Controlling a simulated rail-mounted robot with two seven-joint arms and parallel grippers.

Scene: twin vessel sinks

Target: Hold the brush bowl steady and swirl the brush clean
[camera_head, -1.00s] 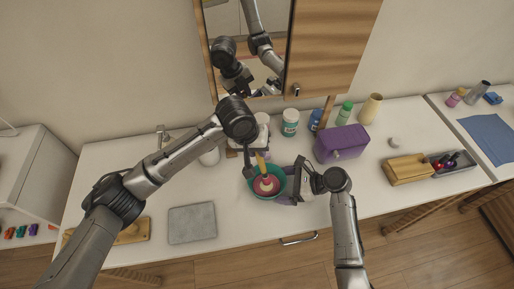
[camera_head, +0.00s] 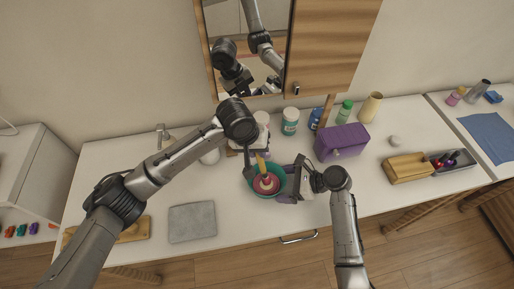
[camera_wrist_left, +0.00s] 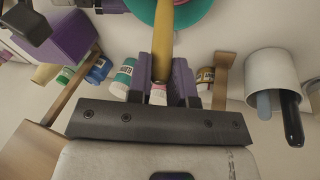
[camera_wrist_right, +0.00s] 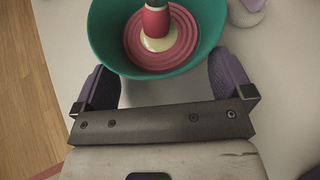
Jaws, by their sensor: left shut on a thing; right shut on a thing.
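The teal brush bowl (camera_head: 280,174) stands on the white counter with a pink ridged disc (camera_wrist_right: 183,40) inside. My right gripper (camera_head: 288,185) is shut on the bowl; in the right wrist view its purple fingers lie on either side of the bowl (camera_wrist_right: 108,50). The brush has a yellow handle (camera_head: 261,163) and a red lower part (camera_wrist_right: 156,20). My left gripper (camera_wrist_left: 164,80) is shut on the handle (camera_wrist_left: 162,45) above the bowl. The brush stands roughly upright inside the bowl, its cream tip (camera_wrist_right: 158,40) down at the ridged disc.
A purple box (camera_head: 342,142), several jars and bottles (camera_head: 290,121) stand behind and to the right. A grey cloth (camera_head: 192,222) lies on the left. A wooden box (camera_head: 408,168) is at the right. A mirror (camera_head: 248,45) hangs on the wall behind.

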